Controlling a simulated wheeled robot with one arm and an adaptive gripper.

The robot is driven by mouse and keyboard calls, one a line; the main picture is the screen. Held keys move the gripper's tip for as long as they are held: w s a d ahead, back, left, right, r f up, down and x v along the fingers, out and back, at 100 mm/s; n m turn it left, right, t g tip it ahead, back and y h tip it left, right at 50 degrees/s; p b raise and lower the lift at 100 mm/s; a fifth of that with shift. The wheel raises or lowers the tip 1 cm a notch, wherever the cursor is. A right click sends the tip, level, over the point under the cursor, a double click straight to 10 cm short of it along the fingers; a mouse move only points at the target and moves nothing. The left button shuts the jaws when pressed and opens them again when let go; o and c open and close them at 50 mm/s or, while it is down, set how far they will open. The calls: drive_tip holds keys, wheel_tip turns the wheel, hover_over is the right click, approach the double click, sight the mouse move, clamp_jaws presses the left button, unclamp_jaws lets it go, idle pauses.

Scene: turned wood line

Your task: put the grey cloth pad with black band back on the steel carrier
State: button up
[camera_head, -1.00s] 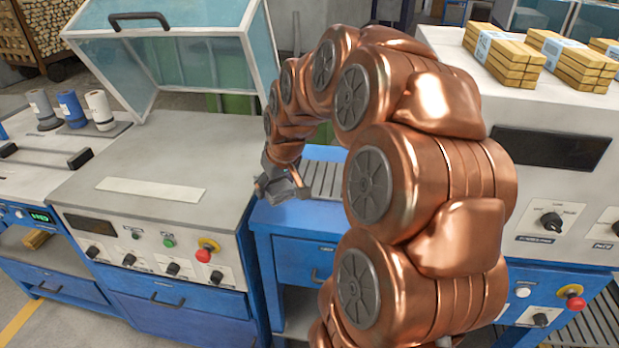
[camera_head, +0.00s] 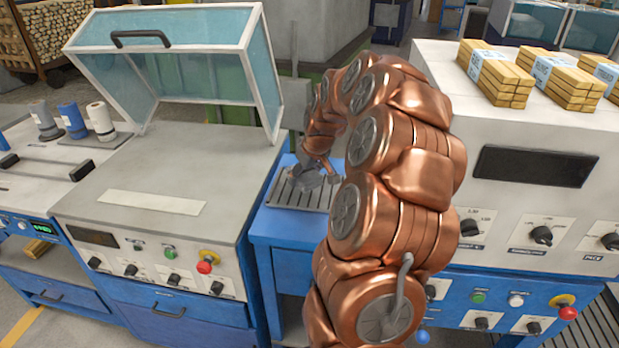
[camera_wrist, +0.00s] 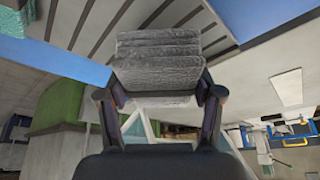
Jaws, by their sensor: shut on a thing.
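My gripper (camera_wrist: 160,95) is shut on a grey, ribbed cloth pad (camera_wrist: 158,62), which sits between its two dark fingers in the wrist view. In the head view my gripper (camera_head: 318,176) is low over a slatted grey metal rack (camera_head: 288,195) on a blue bench; the pad is too small to tell apart there. The rack's dark slots also show behind the pad in the wrist view (camera_wrist: 82,22). I cannot tell for certain whether this rack is the steel carrier, or whether the pad touches it.
Left of the bench stands a machine with a raised clear hood (camera_head: 180,60) and a pale strip (camera_head: 150,202) on its top. Farther left are three rolls (camera_head: 72,120). At right a tall machine (camera_head: 535,160) carries wood bundles. My arm hides the bench's right part.

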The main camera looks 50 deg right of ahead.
sight(310, 178)
drive_tip(key=shift+w+d+f, duration=0.1)
drive_tip(key=shift+w+d, duration=0.05)
drive_tip(key=shift+d, duration=0.45)
drive_tip(key=shift+w+d, duration=0.1)
drive_tip(key=shift+d, duration=0.45)
wheel_tip(310, 178, down, 2)
drive_tip(key=shift+f+p, duration=0.1)
drive_tip(key=shift+p, duration=0.55)
drive_tip(key=shift+f, duration=0.5)
drive_tip(key=shift+f+b, duration=0.35)
drive_tip(key=shift+b, duration=0.05)
drive_tip(key=shift+f+b, duration=0.3)
drive_tip(key=o, duration=1.3)
